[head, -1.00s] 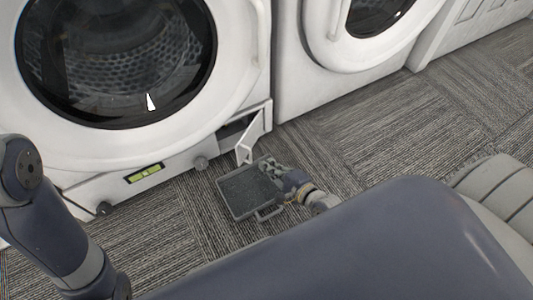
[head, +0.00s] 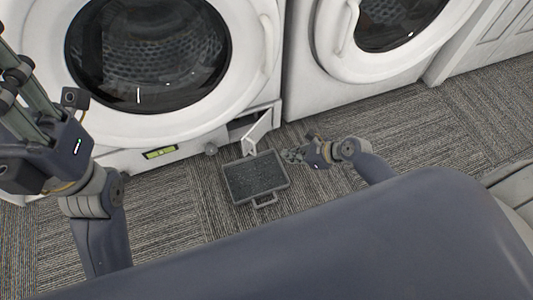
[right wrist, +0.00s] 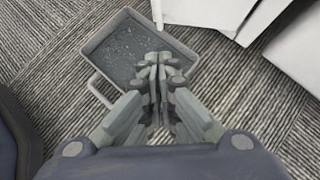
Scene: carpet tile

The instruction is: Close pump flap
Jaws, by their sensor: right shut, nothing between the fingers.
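The pump flap (head: 258,131) is a white panel at the bottom right corner of the left washing machine (head: 236,84). It stands open, swung outward, with a dark opening (head: 239,128) beside it. In the right wrist view the flap (right wrist: 222,14) is at the top, beyond my fingertips. My right gripper (head: 289,155) is shut and empty, low over the carpet, right of the flap and at the tray's right edge. It also shows in the right wrist view (right wrist: 157,62). My left gripper (head: 18,82) is raised at the left edge, its fingertips partly cut off.
A shallow grey tray (head: 266,196) with a handle lies on the carpet in front of the flap, with dark, wet-looking contents. A second white machine (head: 330,90) stands to the right. Carpet right of my right gripper is clear.

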